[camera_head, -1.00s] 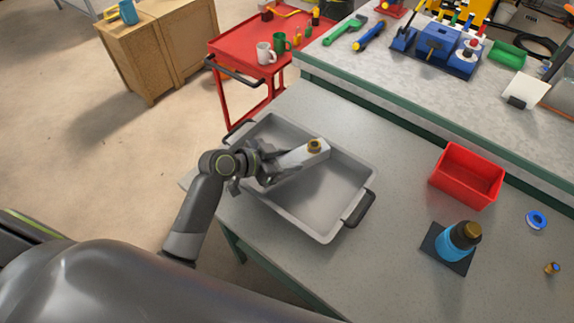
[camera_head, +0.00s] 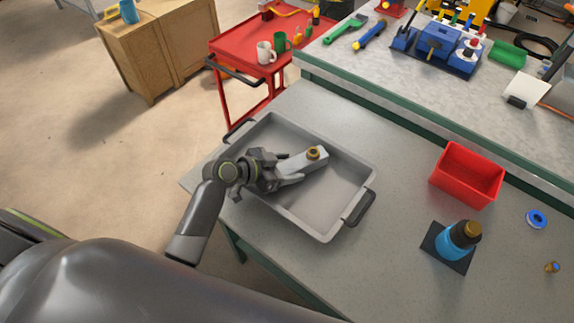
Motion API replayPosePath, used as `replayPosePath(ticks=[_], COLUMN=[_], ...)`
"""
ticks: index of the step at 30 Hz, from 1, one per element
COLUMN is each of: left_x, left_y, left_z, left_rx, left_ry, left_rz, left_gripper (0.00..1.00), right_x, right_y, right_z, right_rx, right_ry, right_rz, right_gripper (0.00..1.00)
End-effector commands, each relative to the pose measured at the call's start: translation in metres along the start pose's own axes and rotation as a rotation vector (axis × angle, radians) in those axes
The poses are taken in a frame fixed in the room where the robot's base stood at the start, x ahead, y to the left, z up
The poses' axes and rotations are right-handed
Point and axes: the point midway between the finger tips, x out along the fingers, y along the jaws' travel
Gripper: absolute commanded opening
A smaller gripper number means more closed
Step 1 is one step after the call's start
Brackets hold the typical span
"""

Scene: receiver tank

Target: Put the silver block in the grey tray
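The silver block (camera_head: 308,161) is a long, pale metal piece with a brass ring on top near its far right end. It is inside the outline of the grey tray (camera_head: 324,232), low over or on its floor; I cannot tell whether it touches. The tray is wide and shallow with dark handles at two ends. My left gripper (camera_head: 286,173) reaches in over the tray's left side, its fingers around the near end of the block, which they partly hide. It looks shut on the block. My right gripper is not in view.
A red bin (camera_head: 467,175) and a blue bottle (camera_head: 458,243) on a dark mat stand right of the tray. A blue ring (camera_head: 536,219) and a small brass fitting (camera_head: 552,267) lie further right. A raised shelf (camera_head: 390,95) runs behind. Bench between tray and bin is clear.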

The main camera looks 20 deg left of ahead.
Motion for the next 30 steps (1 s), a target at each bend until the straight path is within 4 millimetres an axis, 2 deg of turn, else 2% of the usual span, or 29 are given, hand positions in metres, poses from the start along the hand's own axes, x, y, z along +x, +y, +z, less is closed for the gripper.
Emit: replayPosePath(ticks=[8,14,24,30], left_x=[-0.005,-0.035,-0.098,-0.116], left_y=[-0.001,0.000,-0.001,-0.001], left_z=[-0.001,0.000,-0.001,-0.001], left_rx=[0.002,0.004,0.005,0.002], left_ry=[-0.001,-0.002,-0.002,-0.001], left_rz=[-0.001,-0.001,0.000,-0.001], left_gripper=[0.63,0.63,0.63,0.63], right_x=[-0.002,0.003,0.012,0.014], right_y=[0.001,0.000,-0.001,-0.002], right_z=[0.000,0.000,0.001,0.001], right_rx=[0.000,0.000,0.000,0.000], right_ry=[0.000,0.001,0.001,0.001], right_rz=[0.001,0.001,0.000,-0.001], right_gripper=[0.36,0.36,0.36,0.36])
